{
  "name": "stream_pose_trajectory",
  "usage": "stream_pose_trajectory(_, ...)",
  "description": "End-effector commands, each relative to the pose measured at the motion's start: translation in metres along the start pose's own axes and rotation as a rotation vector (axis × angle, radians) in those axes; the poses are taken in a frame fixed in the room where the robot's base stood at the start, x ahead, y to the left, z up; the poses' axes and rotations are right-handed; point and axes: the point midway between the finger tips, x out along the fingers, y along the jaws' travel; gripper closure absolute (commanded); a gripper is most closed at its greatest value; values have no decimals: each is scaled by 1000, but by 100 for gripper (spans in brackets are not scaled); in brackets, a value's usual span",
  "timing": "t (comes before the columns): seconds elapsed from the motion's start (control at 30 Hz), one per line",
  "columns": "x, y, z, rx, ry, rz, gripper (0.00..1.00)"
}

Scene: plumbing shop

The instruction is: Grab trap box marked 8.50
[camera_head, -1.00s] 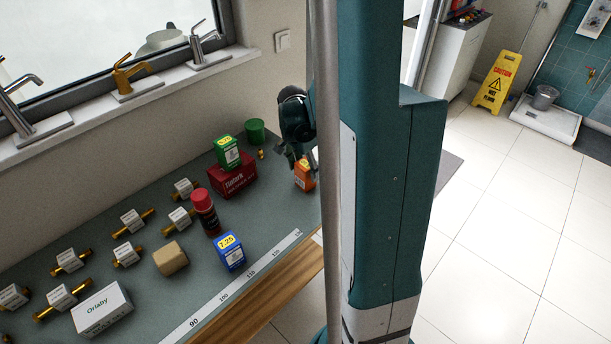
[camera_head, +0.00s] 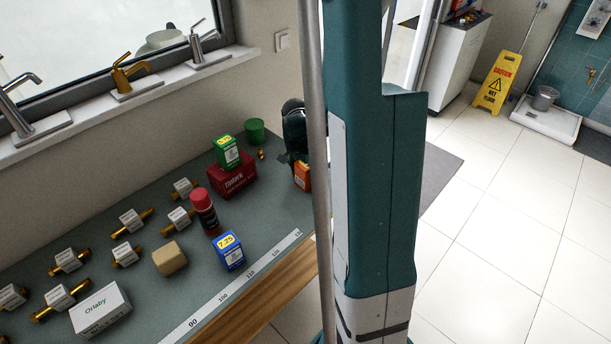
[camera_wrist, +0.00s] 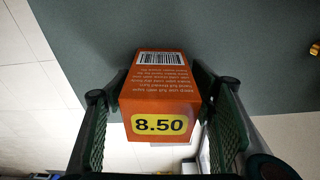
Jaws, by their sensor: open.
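The orange trap box (camera_wrist: 160,90) with a yellow 8.50 label fills the middle of the wrist view. In the head view the same orange box (camera_head: 303,176) stands at the right end of the counter, partly hidden behind my column. My gripper (camera_wrist: 160,120) is open, with one finger on each side of the box. Narrow gaps seem to show between fingers and box; contact is hard to tell. In the head view my gripper (camera_head: 290,158) is dark and mostly hidden, close above the box.
On the grey counter (camera_head: 275,220), a green 5.75 box (camera_head: 226,151) sits on a red Tinfork box (camera_head: 232,178). A green cup (camera_head: 255,130), a red-capped can (camera_head: 205,213) and a blue 7.25 box (camera_head: 230,251) stand left of the orange box. Brass fittings lie further left.

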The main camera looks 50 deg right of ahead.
Motion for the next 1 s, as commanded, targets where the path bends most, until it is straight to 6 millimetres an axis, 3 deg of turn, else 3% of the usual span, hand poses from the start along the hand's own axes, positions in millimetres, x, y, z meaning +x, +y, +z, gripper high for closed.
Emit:
stream_pose_trajectory(0.6,2,0,0,0,0,0,45)
stream_pose_trajectory(0.87,2,0,0,0,0,0,78)
stream_pose_trajectory(1.0,2,0,0,0,0,0,78)
